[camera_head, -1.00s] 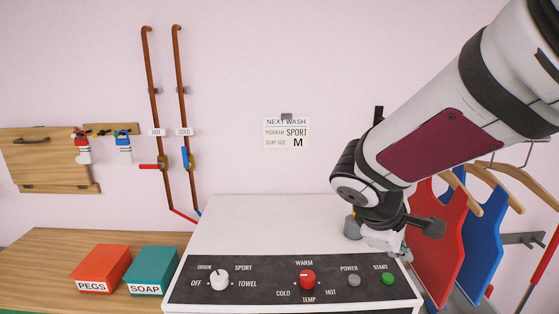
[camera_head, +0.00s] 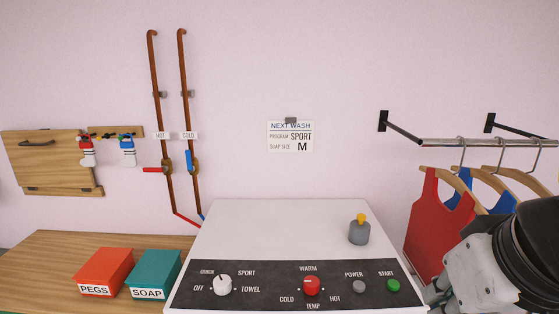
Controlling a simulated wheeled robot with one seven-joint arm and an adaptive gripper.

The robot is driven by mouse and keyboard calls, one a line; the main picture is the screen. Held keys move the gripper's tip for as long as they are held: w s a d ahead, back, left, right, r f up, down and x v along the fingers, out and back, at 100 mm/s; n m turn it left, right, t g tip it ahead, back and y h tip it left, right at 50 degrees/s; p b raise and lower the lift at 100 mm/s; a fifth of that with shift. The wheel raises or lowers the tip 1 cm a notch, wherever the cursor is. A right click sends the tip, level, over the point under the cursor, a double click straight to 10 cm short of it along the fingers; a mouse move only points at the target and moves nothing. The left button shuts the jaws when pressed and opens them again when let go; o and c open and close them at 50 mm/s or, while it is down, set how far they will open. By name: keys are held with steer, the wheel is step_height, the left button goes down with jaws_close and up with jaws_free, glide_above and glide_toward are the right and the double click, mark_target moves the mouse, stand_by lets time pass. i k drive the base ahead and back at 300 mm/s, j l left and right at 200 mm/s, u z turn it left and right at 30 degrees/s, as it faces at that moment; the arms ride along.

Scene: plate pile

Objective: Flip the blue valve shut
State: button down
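The blue valve lever (camera_head: 189,160) is on the right-hand copper pipe (camera_head: 186,110), under the COLD label (camera_head: 188,135). It stands nearly upright, along the pipe. To its left, the red lever (camera_head: 154,170) on the HOT pipe lies sideways, across its pipe. My arm's end, with a pale grey part of my gripper (camera_head: 466,282), is at the bottom right, far from the valve. Its fingertips cannot be made out, so I cannot tell whether it is open or shut. Nothing covers the blue lever.
The white washer (camera_head: 280,225) with its dark control panel stands in front. A grey cylinder with a yellow top (camera_head: 359,231) is on it. Red PEGS (camera_head: 103,270) and green SOAP (camera_head: 154,272) boxes sit on the wooden counter (camera_head: 60,262). Garments hang from a rail (camera_head: 470,143) at right.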

mark_target(190, 169)
steer(key=i+j+z, duration=0.1)
steer(key=j+z, duration=0.15)
steer(key=j, duration=1.15)
steer(key=j+z, duration=0.3)
steer(key=j, duration=1.1)
